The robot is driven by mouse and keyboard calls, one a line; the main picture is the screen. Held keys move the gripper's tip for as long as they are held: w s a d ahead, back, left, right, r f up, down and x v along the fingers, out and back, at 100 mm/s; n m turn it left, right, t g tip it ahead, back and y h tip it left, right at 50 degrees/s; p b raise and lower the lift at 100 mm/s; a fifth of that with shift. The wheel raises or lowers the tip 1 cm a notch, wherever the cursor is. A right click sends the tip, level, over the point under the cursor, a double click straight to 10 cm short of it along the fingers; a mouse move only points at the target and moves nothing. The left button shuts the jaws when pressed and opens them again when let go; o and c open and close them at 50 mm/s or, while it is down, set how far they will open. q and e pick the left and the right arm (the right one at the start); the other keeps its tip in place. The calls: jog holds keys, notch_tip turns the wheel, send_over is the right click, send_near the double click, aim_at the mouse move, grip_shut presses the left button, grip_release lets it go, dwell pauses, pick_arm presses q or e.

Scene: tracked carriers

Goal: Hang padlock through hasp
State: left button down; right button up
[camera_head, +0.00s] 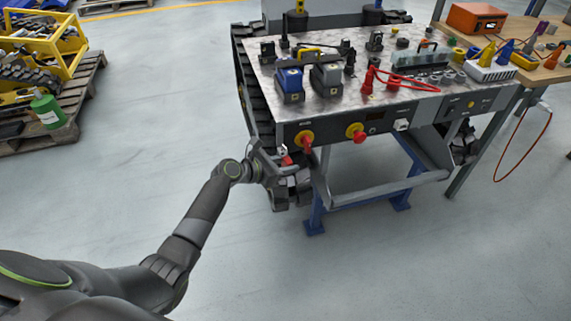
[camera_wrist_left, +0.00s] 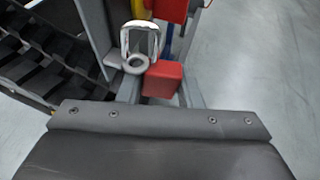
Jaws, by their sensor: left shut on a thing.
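The padlock has a red body (camera_wrist_left: 162,80) and shows just past my gripper's dark edge in the left wrist view. It also shows as a small red patch in the head view (camera_head: 287,160). A pale metal shackle (camera_wrist_left: 140,36) arches beside the red body. A grey ring of the hasp (camera_wrist_left: 135,65) sits at the foot of the arch; I cannot tell whether the shackle passes through it. My left gripper (camera_head: 287,176) is shut on the padlock at the bench's front left corner. Its fingers partly hide the padlock. My right gripper is out of view.
A red and yellow rotary switch (camera_head: 304,140) is on the front panel close to my gripper, with a second one (camera_head: 356,132) to the right. The metal benchtop (camera_head: 330,113) above carries battery blocks and tools. Black track (camera_head: 252,95) runs along the left side.

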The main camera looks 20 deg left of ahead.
pick_arm(q)
jog(key=shift+s+d+f+b, duration=0.1)
jog(key=shift+s+f+b, duration=0.2)
jog(key=shift+f, duration=0.65)
jog(key=shift+s+d+f+b, duration=0.15)
jog(key=shift+s+f, duration=0.15)
jog(key=shift+f, duration=0.65)
jog(key=c, duration=1.4)
grip_release()
jog(key=o, duration=0.4)
jog(key=shift+w+d, duration=0.1)
jog(key=shift+w, duration=0.15)
jog(key=shift+o, duration=0.2)
jog(key=shift+r, duration=0.25)
